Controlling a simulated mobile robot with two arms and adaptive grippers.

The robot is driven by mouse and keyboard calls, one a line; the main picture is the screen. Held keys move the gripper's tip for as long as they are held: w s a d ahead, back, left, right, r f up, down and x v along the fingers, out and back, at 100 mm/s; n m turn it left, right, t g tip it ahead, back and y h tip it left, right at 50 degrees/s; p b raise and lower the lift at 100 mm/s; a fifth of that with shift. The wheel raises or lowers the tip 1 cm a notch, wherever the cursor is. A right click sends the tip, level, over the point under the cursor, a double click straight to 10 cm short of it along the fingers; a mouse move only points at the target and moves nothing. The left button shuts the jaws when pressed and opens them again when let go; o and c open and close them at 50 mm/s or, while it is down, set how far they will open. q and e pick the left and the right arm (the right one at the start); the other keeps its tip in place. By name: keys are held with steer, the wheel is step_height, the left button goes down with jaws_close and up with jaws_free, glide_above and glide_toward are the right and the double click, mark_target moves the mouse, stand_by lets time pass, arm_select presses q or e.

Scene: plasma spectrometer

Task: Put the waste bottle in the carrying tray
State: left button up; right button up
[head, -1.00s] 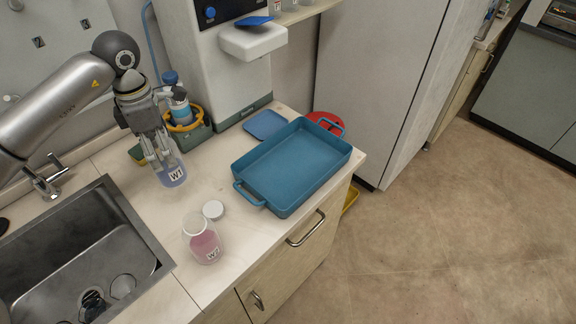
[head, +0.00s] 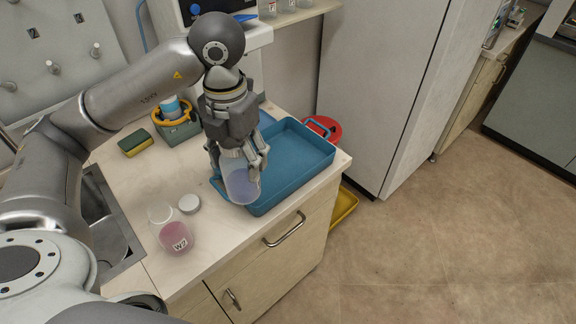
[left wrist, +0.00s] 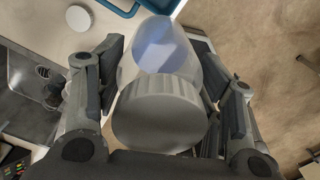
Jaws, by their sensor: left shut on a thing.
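The waste bottle (head: 242,184), a clear bottle with blue-violet liquid, is held upright by my left gripper (head: 240,162). In the left wrist view its white ribbed cap (left wrist: 160,112) is between the fingers of my left gripper (left wrist: 160,75). The blue carrying tray (head: 318,165) lies on the counter, and the bottle overlaps its near left corner in the head view. I cannot tell whether the bottle is over the tray's floor or its rim. A tray edge also shows in the left wrist view (left wrist: 124,9). My right gripper is not in view.
A bottle of pink liquid marked W2 (head: 175,238) stands on the counter, with a white lid (head: 189,203) beside it. The sink (head: 97,215) is at left. A sponge (head: 136,143) and a caddy (head: 181,134) are behind. A tall cabinet (head: 385,90) stands beyond the tray.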

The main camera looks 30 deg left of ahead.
arm_select(q)
steer(key=w+a+f+p, duration=0.2)
steer(key=w+f+p, duration=0.1)
steer(key=w+f, duration=0.3)
steer(key=w+a+f+p, duration=0.3)
steer(key=w+f, duration=0.3)
steer(key=f, duration=0.1)
steer(key=shift+w+a+p, duration=0.3)
steer(key=shift+a+p, duration=0.05)
steer(key=shift+p, duration=0.05)
steer(key=o, duration=1.2)
steer(key=shift+f, duration=0.1)
